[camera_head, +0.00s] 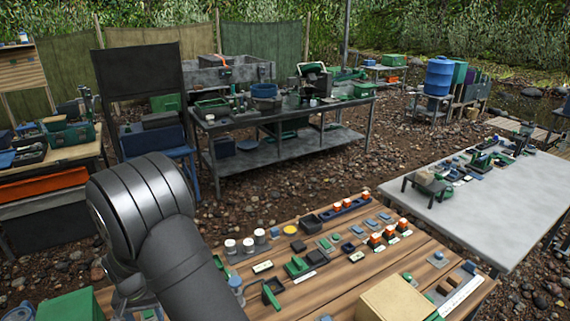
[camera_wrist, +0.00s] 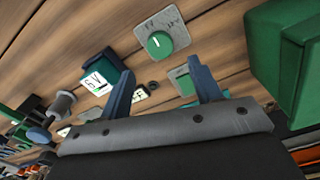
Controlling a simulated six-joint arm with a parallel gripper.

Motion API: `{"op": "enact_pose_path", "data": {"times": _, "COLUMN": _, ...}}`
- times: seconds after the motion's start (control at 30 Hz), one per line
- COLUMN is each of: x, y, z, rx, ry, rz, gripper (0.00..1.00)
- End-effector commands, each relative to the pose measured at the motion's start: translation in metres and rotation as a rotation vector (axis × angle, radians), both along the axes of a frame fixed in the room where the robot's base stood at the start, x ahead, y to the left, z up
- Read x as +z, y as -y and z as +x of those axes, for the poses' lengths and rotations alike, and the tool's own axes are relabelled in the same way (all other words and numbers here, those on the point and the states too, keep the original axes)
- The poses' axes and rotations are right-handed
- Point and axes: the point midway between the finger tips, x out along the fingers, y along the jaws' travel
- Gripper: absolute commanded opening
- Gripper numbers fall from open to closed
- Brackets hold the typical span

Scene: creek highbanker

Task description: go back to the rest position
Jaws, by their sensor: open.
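My gripper (camera_wrist: 160,92) shows in the wrist view with its two blue-grey fingers spread apart and nothing between them. It is above the wooden table (camera_wrist: 215,55), which lies beyond the fingertips. A plate with a green knob (camera_wrist: 159,44) is past the fingers, near the top. A green block with a white label (camera_wrist: 98,85) is beside the left finger. In the head view my dark arm covers the table's left part, and the gripper itself is hidden there.
The wooden table (camera_head: 335,262) carries many small parts, white-capped jars (camera_head: 246,245) and a tan box (camera_head: 394,300). A large green box (camera_wrist: 285,60) is right of the gripper in the wrist view. A grey table (camera_head: 505,205) stands right, a workbench (camera_head: 285,112) behind. Pebbly ground lies between.

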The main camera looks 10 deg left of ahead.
Motion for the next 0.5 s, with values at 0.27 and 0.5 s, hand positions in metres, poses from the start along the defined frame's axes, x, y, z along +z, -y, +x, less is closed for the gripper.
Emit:
{"op": "enact_pose_path", "data": {"times": 0.27, "x": 0.021, "y": -0.002, "z": 0.001, "rx": 0.064, "ry": 0.001, "rz": 0.001, "gripper": 0.58}}
{"op": "enact_pose_path", "data": {"times": 0.5, "x": 0.023, "y": -0.002, "z": 0.001, "rx": 0.08, "ry": 0.0, "rz": 0.0, "gripper": 0.58}}
